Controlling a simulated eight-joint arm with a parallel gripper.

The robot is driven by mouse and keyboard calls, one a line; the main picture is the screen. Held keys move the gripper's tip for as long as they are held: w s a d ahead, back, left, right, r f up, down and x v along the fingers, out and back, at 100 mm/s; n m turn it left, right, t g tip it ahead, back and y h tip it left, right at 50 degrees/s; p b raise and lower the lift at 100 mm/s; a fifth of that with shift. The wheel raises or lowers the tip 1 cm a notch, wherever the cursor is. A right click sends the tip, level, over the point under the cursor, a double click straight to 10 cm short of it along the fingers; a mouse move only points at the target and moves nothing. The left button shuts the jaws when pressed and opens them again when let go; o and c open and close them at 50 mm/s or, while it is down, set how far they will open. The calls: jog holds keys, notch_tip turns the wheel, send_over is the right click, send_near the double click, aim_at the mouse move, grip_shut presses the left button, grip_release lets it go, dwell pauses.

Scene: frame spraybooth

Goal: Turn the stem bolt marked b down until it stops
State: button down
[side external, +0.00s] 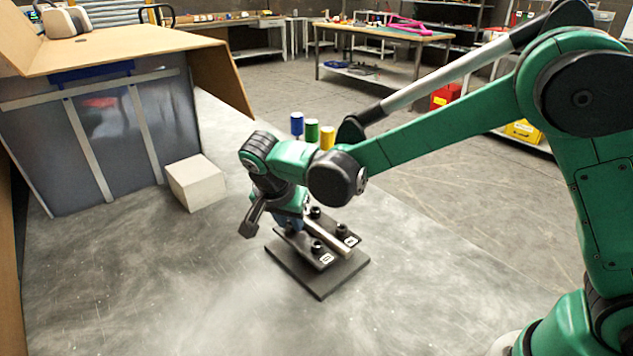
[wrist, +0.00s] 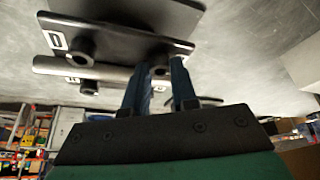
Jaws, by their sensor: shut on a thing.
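A dark base plate (side external: 322,285) lies on the grey table and carries two parallel bars with several black bolts. One bolt (side external: 316,247) and another (side external: 342,230) stand near small white labels, whose letters I cannot read surely. A third bolt (side external: 316,212) stands at the far end of the silver bar (side external: 326,235). My gripper (side external: 290,226) points down at the left end of the near dark bar. In the wrist view its blue fingers (wrist: 167,72) are shut on a black bolt (wrist: 160,72), partly hidden between them. Labelled bolts (wrist: 78,45) stand clear of the fingers.
A pale block (side external: 196,183) stands left of the plate, in front of the cardboard spray booth (side external: 215,75). Blue (side external: 297,124), green (side external: 312,131) and yellow (side external: 327,138) cylinders stand behind my arm. The table in front of the plate is clear.

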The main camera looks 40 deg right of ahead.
aim_at(289, 242)
jog(key=c, duration=0.7)
grip_release()
jog(key=v, duration=0.5)
jog(key=shift+s+a+r, duration=0.1)
jog(key=shift+a+r, duration=0.05)
jog(key=shift+r, duration=0.15)
jog(key=shift+s+d+r, duration=0.1)
jog(key=shift+d+r, duration=0.1)
jog(key=shift+d, duration=0.1)
jog(key=s+d+r+n+t+y, duration=0.1)
jog(key=s+d+n+t+y, duration=0.2)
jog(key=s+d+n, duration=0.7)
jog(key=shift+s+r+n+t+y, duration=0.3)
jog(key=shift+s+r+n+t, duration=0.1)
jog(key=shift+s+n+t, duration=0.4)
